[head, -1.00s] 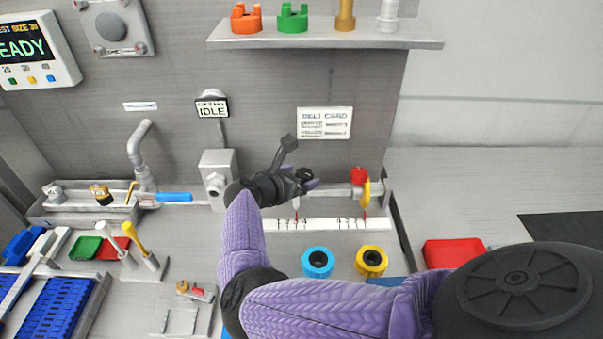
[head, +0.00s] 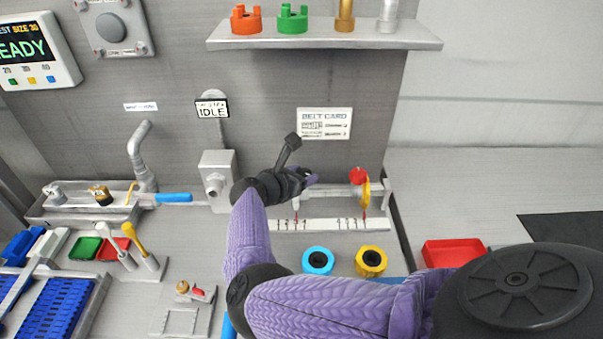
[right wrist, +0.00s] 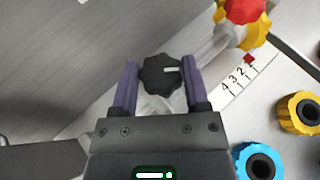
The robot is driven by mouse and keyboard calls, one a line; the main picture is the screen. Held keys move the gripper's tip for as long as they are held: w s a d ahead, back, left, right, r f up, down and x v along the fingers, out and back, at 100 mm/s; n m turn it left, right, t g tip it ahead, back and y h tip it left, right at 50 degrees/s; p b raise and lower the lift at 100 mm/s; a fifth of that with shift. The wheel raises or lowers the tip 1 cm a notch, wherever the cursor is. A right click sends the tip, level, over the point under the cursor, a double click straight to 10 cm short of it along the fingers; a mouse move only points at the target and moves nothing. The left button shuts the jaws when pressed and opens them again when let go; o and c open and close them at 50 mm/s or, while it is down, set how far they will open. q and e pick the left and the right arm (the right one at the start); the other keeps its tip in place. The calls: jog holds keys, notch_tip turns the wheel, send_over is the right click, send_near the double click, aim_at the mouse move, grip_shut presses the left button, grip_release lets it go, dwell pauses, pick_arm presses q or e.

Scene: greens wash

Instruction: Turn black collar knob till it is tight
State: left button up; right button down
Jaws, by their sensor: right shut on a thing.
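The black collar knob (right wrist: 162,74), lobed with a white mark on its face, sits between the two purple fingers of my right gripper (right wrist: 158,85) in the right wrist view. The fingers are shut on it from both sides. In the head view my right gripper (head: 306,180) is at the left part of the horizontal rod (head: 335,190), and it hides the knob there. A red knob (head: 358,175) and a yellow collar (head: 366,192) sit at the rod's right end. My left gripper is not in view.
A white scale strip (head: 330,225) runs below the rod. A blue ring (head: 318,262) and a yellow ring (head: 371,262) stand on the bench in front. A shelf (head: 325,43) is above.

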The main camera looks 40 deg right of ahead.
jog(key=shift+r+p, duration=0.15)
jog(key=shift+p, duration=0.15)
jog(key=n+t+y+p, duration=0.1)
jog(key=n+t+p, duration=0.1)
jog(key=p, duration=0.1)
jog(key=n+t+y+p, duration=0.1)
jog(key=n+t+p, duration=0.1)
jog(key=p, duration=0.1)
jog(key=shift+s+d+r+t, duration=0.1)
jog(key=shift+s+t, duration=0.1)
jog(key=shift+t, duration=0.2)
jog(key=n+t+y+p, duration=0.2)
jog(key=n, duration=0.1)
jog(key=shift+t, duration=0.3)
jog(key=shift+s+f+n+y+p, duration=0.1)
jog(key=shift+f+n+y+p, duration=0.1)
jog(key=shift+n+y+p, duration=0.15)
jog(key=shift+c, duration=0.4)
grip_release()
